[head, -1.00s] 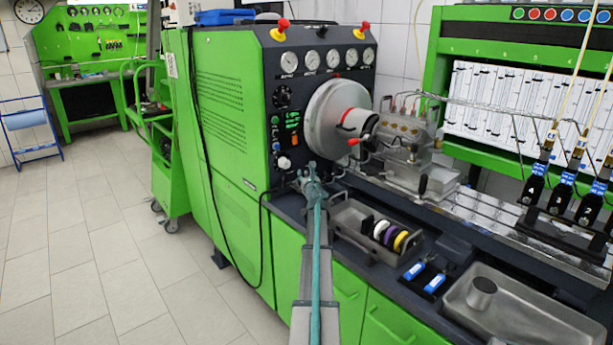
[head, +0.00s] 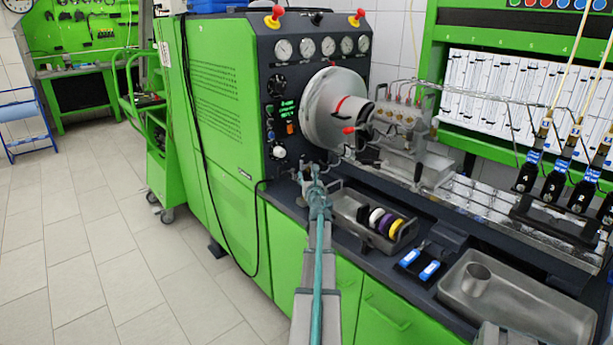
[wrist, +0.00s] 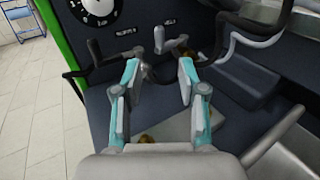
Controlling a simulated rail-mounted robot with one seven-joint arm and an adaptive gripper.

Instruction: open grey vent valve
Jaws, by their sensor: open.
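My gripper (head: 316,173) is at the front right corner of the green test bench, below its gauge panel. In the wrist view my gripper (wrist: 157,72) is open, with its two grey and teal fingers apart. Dark pipework crosses behind the fingertips. In the head view my gripper hides this spot.
A round dial (wrist: 97,8) sits on the panel above the handles. A metal tray with coloured rings (head: 350,213) and a steel basin (head: 520,305) stand on the bench. The floor at left (head: 100,240) is clear.

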